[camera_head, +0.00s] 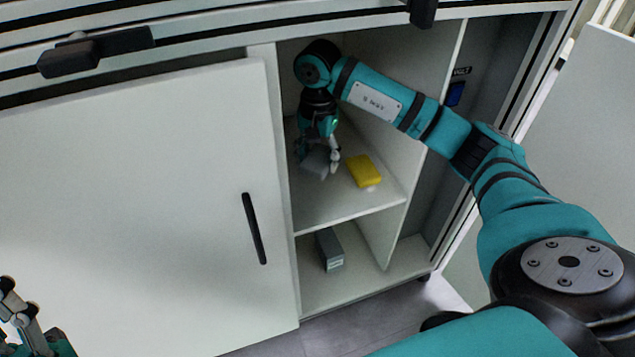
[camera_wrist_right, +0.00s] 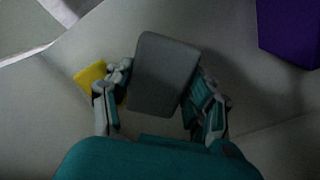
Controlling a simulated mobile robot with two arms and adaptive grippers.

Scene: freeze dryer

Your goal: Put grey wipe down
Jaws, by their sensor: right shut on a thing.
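The grey wipe (camera_head: 316,162) is in my right gripper (camera_head: 318,158), inside the open cabinet just over the upper shelf (camera_head: 335,205). In the right wrist view the wipe (camera_wrist_right: 166,75) is a grey rounded block between the two fingers of my right gripper (camera_wrist_right: 160,92). Whether its underside touches the shelf I cannot tell. My left gripper (camera_head: 18,308) shows only partly at the lower left of the head view, and the state of its fingers is unclear.
A yellow sponge-like block (camera_head: 364,171) lies on the shelf just right of the wipe. A grey box (camera_head: 329,249) stands in the lower compartment. A closed white door (camera_head: 150,210) bounds the opening on the left. A purple thing (camera_wrist_right: 290,30) shows in the wrist view. The shelf front is clear.

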